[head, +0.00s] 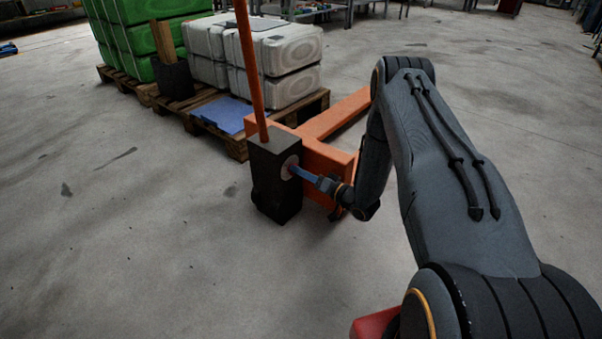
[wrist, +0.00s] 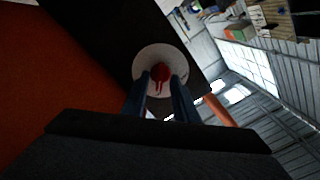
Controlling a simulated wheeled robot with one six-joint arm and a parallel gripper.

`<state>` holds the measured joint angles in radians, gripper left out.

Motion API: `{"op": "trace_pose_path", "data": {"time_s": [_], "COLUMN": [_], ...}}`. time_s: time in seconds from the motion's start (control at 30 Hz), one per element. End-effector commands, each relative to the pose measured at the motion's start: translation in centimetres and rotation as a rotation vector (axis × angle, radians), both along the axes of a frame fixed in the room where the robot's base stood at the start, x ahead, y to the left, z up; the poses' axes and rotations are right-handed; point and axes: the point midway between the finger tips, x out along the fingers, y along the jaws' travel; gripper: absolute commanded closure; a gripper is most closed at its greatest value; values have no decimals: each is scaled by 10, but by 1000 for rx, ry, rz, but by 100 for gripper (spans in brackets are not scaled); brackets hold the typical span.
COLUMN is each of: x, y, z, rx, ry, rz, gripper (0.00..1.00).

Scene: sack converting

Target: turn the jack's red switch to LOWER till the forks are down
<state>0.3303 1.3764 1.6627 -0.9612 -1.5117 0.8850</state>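The orange pallet jack (head: 328,160) stands in the middle of the head view, with a black housing (head: 275,180) at its front. A pale round dial plate (head: 289,167) sits on the housing's side. In the wrist view, the red switch (wrist: 159,74) shows at the centre of the white plate (wrist: 140,62). My gripper (head: 296,171) reaches the plate from the right. Its two blue fingers (wrist: 160,90) stand apart, one on each side of the switch; no firm contact shows. The switch's markings are unreadable. One orange fork arm (head: 335,115) shows; fork height is unclear.
The jack's orange handle (head: 250,70) rises above the housing. The concrete floor (head: 120,250) in front and left is clear.

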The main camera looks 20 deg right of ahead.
Motion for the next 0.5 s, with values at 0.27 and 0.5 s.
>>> {"op": "trace_pose_path", "data": {"time_s": [0.27, 0.5], "x": [-23, -53], "y": [-17, -38], "z": [2, 1], "rx": [0, 1], "ry": [2, 2], "rz": [-3, -2], "gripper": [73, 73]}}
